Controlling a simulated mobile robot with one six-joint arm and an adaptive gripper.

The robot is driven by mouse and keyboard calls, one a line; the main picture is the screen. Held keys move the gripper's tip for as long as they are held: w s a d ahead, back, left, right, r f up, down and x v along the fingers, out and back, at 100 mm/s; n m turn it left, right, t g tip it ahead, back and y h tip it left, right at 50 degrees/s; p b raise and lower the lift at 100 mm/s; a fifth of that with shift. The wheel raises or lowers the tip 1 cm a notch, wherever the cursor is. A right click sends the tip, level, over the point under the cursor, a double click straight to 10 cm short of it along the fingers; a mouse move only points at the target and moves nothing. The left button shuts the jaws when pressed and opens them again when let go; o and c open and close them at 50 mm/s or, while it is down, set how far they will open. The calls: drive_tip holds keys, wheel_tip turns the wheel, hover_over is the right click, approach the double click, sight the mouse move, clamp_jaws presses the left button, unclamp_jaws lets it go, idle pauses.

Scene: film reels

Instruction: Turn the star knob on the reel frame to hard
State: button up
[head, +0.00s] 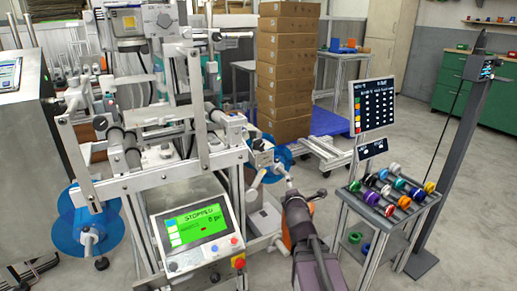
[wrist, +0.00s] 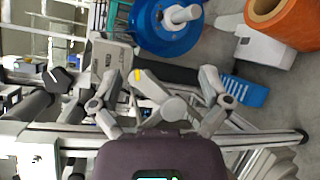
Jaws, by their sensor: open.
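In the wrist view, a light grey lobed piece (wrist: 150,86) with a yellow mark on one arm looks like the star knob; its marked arm points to the upper left. My gripper (wrist: 158,84) is open, with one finger on each side of this piece. I cannot tell whether either finger touches it. Any soft or hard lettering is too small to read. In the head view, my gripper (head: 289,190) is low beside the right side of the metal reel frame (head: 205,160), and the knob is not clear there.
A dark knob (wrist: 60,78) and blue reel (wrist: 168,25) are near the gripper in the wrist view, with an orange roll (wrist: 285,22) beyond. The control screen (head: 195,229) reads STOPPED. A cart (head: 400,218) with coloured spools stands right. Open floor lies beyond it.

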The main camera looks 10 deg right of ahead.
sight(260, 146)
drive_tip(key=s+a+r+n+t+y+b, duration=0.1)
drive_tip(key=a+r+n+t+y, duration=0.1)
drive_tip(key=n+y, duration=0.3)
drive_tip(key=a+r+n+t+y+b, duration=0.1)
drive_tip(key=a+r+n+t+y, duration=0.2)
drive_tip(key=n, duration=1.1)
drive_tip(key=shift+s+a+r+y, duration=0.4)
drive_tip(key=shift+r+y, duration=0.65)
drive_tip(key=shift+y, duration=0.15)
drive_tip(key=shift+w, duration=0.1)
drive_tip(key=shift+p+x, duration=2.6)
drive_tip(key=shift+x, duration=4.2)
drive_tip(key=shift+d+r, duration=0.15)
drive_tip(key=c, duration=1.2)
